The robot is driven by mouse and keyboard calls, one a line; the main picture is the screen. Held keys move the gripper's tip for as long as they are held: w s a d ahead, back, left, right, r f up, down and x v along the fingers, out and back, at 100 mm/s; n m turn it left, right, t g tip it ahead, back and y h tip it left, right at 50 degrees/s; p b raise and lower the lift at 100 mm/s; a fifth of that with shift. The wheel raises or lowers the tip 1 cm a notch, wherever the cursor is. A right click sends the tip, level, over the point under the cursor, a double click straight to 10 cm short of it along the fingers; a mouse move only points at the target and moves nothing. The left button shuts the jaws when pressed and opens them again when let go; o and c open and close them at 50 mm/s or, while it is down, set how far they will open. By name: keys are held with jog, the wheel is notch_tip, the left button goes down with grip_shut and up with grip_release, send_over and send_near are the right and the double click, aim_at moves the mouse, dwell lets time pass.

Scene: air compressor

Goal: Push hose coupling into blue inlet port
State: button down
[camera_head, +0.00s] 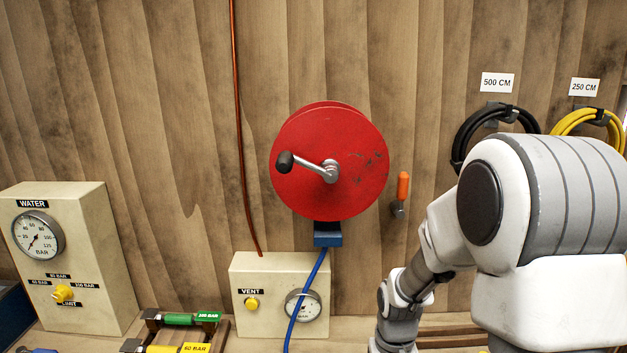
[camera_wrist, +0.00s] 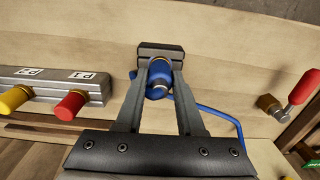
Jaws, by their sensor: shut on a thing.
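In the wrist view my gripper (camera_wrist: 160,68) is shut on the hose coupling (camera_wrist: 157,91), a blue piece with a brass-coloured part between the fingers. The blue hose (camera_wrist: 222,113) curves away to the right behind the right finger. A dark block shows at the fingertips; I cannot tell whether it belongs to the gripper. The blue inlet port cannot be made out, nor whether the coupling touches it. In the head view the blue hose (camera_head: 307,295) hangs from under the red reel (camera_head: 335,160), and my gripper is below the picture.
A grey manifold (camera_wrist: 45,85) marked P1 and P2, with yellow (camera_wrist: 14,99) and red (camera_wrist: 70,104) fittings, lies left of my gripper. A red-handled valve (camera_wrist: 303,87) is at right. The vent box (camera_head: 260,280) and water gauge box (camera_head: 85,240) stand by the wall.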

jog(key=shift+r+p, duration=1.95)
jog(key=shift+r, duration=0.75)
jog(key=shift+f, duration=0.1)
